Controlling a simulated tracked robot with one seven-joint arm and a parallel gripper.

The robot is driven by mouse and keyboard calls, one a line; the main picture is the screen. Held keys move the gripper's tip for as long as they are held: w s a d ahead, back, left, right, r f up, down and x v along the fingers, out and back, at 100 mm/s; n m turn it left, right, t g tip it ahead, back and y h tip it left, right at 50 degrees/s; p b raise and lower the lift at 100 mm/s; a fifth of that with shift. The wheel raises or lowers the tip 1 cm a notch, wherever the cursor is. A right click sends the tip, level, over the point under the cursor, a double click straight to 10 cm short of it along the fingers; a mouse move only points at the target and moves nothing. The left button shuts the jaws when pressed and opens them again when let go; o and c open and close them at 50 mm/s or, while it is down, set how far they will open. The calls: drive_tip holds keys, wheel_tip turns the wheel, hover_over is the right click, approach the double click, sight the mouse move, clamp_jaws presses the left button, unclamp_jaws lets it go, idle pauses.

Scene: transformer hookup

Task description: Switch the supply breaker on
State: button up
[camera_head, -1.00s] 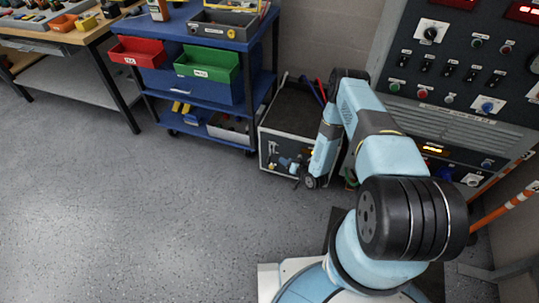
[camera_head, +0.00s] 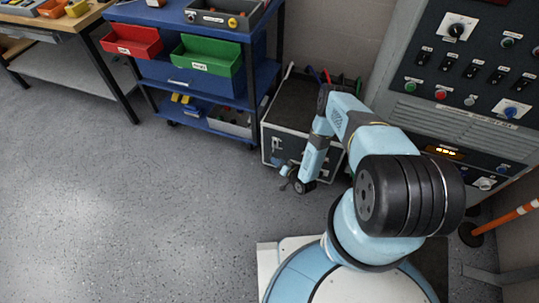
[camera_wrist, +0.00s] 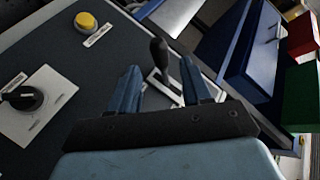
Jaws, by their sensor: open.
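A black-handled lever (camera_wrist: 159,55) on a light plate stands out from a dark panel (camera_wrist: 60,72) in the wrist view. It looks like the breaker handle, but its label cannot be read. My gripper (camera_wrist: 161,82) is open, with one blue finger on each side of the lever in the picture. Contact cannot be made out. In the head view my gripper (camera_head: 293,181) is low in front of the black case (camera_head: 284,140), whose front is partly hidden by my arm.
A yellow button (camera_wrist: 86,21) and a black rotary knob (camera_wrist: 22,97) sit on the same panel. The blue cart (camera_head: 205,82) stands left of the case. A tall control cabinet (camera_head: 430,115) is at the right. Floor at the left is clear.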

drive_tip(key=x, duration=0.8)
drive_tip(key=shift+w+a, duration=0.1)
clamp_jaws()
idle(0.4)
drive_tip(key=shift+d, duration=0.25)
